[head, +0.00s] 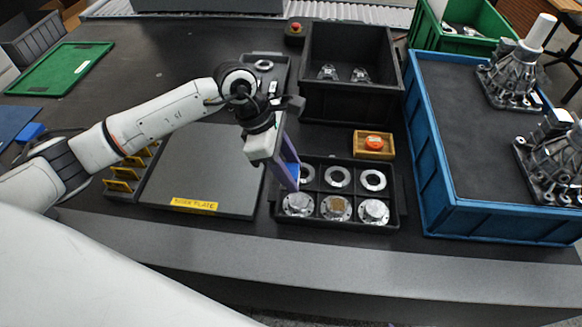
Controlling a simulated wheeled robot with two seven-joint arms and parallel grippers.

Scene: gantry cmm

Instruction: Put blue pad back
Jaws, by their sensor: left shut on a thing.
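My left gripper (274,150) is shut on a thin blue-purple pad (288,170). The pad is held upright and slightly tilted, its lower end at the left side of the black compartment tray (398,215). I cannot tell whether the pad touches the tray. A flat blue mat (14,118) lies at the far left, with a small bright blue block (29,132) beside it. My right gripper is not in view.
A grey work plate (205,165) lies left of the tray, beside a rack with yellow dividers (122,185). A black bin (350,100), a small wooden box (388,148) and a blue crate (500,220) stand behind and right.

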